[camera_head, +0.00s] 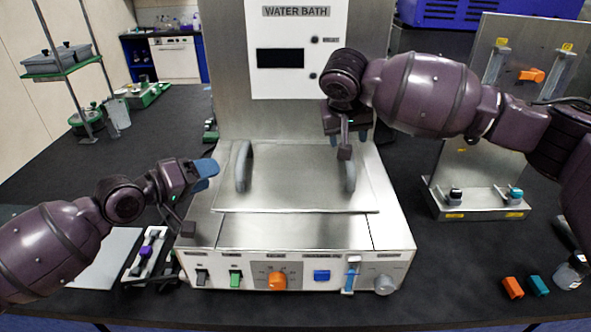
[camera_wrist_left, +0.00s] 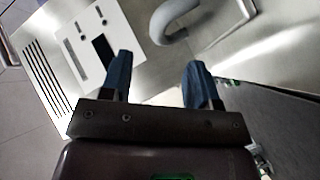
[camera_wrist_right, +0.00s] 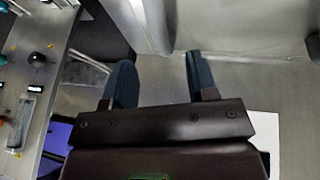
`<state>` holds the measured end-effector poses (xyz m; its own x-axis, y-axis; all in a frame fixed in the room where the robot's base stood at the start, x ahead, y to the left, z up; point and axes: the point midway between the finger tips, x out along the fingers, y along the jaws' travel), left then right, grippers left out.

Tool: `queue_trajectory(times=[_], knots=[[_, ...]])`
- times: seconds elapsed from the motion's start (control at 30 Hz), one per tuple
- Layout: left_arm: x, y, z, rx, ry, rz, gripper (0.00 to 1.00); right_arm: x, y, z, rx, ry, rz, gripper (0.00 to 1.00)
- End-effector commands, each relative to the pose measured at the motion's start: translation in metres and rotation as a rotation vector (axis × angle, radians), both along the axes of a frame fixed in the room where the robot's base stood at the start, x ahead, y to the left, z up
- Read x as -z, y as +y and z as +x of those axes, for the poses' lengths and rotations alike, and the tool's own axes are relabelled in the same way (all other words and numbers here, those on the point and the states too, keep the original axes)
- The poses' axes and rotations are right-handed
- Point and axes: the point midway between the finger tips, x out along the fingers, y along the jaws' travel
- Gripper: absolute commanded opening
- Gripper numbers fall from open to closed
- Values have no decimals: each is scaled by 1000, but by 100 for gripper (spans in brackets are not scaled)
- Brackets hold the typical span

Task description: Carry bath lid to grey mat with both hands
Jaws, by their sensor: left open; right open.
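The bath lid (camera_head: 300,192) is a flat steel plate lying on top of the water bath (camera_head: 300,241). It has two grey upright handles, a left one (camera_head: 243,166) and a right one (camera_head: 350,177). My left gripper (camera_head: 207,175) is open, with blue fingers, to the left of the left handle and apart from it. The left handle also shows beyond the fingers in the left wrist view (camera_wrist_left: 172,22). My right gripper (camera_head: 347,138) is open above and behind the right handle; its fingers are partly hidden. A grey mat (camera_head: 105,258) lies at the left, partly covered by my left arm.
The bath's steel back panel with a white display (camera_head: 295,62) rises behind the lid. A steel stand (camera_head: 475,200) is on the right. Orange and teal pieces (camera_head: 512,288) lie at front right. A small rack (camera_head: 148,252) sits between mat and bath.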

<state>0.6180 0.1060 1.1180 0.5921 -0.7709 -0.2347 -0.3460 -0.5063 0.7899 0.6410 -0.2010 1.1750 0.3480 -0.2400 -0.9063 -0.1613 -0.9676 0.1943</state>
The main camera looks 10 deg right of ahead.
Motion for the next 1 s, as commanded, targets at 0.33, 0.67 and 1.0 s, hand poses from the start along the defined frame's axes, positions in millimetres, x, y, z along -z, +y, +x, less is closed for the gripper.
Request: queue_trajectory(times=[0.33,0.67,1.0], knots=[[12,-43,32,1,-1,-1,55,50,-14,19,1,2,-2,53],[21,-70,54,1,0,-1,55,82,-22,31,1,1,0,53],[23,-75,56,1,0,1,55,88,-24,33,1,1,-1,53]])
